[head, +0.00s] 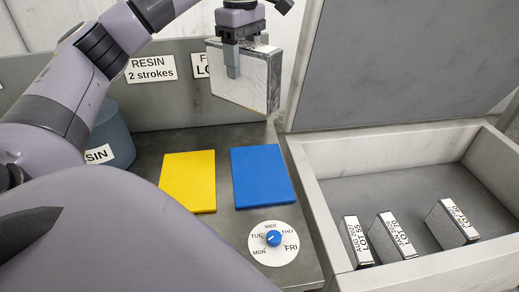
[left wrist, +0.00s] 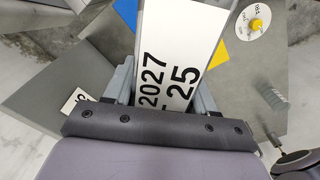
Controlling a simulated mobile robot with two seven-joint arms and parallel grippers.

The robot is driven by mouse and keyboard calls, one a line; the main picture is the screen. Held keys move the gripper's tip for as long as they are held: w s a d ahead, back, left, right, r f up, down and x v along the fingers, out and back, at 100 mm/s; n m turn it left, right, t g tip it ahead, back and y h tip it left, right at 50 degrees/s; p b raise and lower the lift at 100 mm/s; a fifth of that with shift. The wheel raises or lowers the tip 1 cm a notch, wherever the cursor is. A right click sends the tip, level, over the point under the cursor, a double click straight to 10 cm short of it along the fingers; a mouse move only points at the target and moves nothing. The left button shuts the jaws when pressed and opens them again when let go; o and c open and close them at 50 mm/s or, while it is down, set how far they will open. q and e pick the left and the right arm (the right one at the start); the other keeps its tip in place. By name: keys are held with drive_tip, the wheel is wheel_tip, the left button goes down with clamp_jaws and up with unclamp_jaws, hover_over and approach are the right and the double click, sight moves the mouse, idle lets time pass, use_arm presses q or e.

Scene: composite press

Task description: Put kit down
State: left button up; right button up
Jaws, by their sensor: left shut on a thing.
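My left gripper (head: 233,68) is shut on a silver, foil-like kit (head: 255,85) and holds it raised above the back of the grey bench. In the left wrist view the kit's label (left wrist: 180,60) reads "2027" and "25" between the fingers (left wrist: 165,92). A yellow mat (head: 188,182) and a blue mat (head: 262,177) lie side by side, flat and bare, on the bench below. My right gripper is in neither view.
A day dial (head: 273,252) with a blue knob sits in front of the blue mat. A blue-grey resin container (head: 112,128) stands at left, partly behind my arm. At right, an open grey bin (head: 415,262) holds three labelled kits (head: 395,238). A "RESIN 2 strokes" sign (head: 151,69) is on the back panel.

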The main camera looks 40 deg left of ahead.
use_arm(q)
drive_tip(key=shift+w+a+f, duration=0.1)
drive_tip(key=shift+w+a, duration=0.15)
drive_tip(key=shift+w, duration=0.05)
wheel_tip(320, 180, down, 20)
drive_tip(key=b, duration=0.6)
drive_tip(key=shift+r, duration=0.2)
drive_tip(key=shift+f, duration=0.1)
drive_tip(key=o, duration=1.3)
